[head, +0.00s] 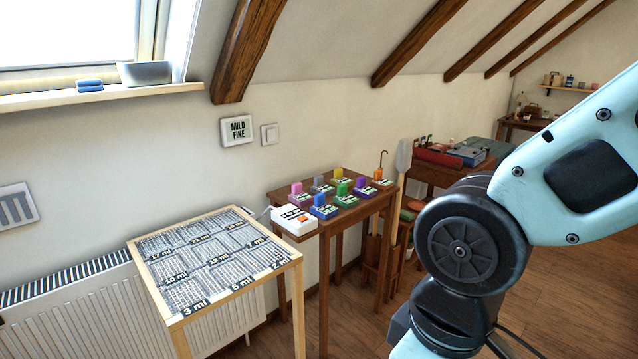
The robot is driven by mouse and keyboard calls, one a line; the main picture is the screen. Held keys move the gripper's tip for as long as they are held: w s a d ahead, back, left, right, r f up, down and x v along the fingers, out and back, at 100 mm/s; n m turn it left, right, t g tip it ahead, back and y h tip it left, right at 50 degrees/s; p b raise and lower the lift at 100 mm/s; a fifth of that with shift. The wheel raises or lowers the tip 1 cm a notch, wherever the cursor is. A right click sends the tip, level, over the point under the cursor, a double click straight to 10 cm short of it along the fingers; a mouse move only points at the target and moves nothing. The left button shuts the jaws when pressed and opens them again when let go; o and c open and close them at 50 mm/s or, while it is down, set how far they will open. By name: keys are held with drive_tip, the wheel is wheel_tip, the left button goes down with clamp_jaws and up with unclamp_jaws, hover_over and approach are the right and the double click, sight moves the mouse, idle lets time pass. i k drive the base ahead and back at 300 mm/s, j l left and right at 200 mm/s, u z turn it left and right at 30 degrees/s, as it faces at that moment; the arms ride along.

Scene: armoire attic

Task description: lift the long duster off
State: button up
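A long-handled thing with a pale grey, flattened head (403,158) stands upright at the right end of the small brown table. It looks like the long duster, but I cannot be sure. Its light wooden shaft runs down beside the table, near a wooden rack (383,250) on the floor. Its lower end is hard to make out, and I cannot tell what holds it. My gripper is out of the picture.
The brown table (345,207) carries several coloured blocks and a white device (294,219). A light wooden table with a printed top (212,256) stands at the left, by a radiator (95,310). Behind my arm, another table holds a red case (438,155). Wooden floor shows at the right.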

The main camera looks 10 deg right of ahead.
sight(404, 150)
drive_tip(key=i+l+z, duration=0.2)
drive_tip(key=i, duration=0.7)
drive_tip(key=i+l+z, duration=0.2)
drive_tip(key=i, duration=0.75)
drive_tip(key=i+l+u, duration=0.2)
drive_tip(key=i+l, duration=0.25)
drive_tip(key=i+l+u, duration=0.15)
drive_tip(key=i+l, duration=0.25)
drive_tip(key=l, duration=0.15)
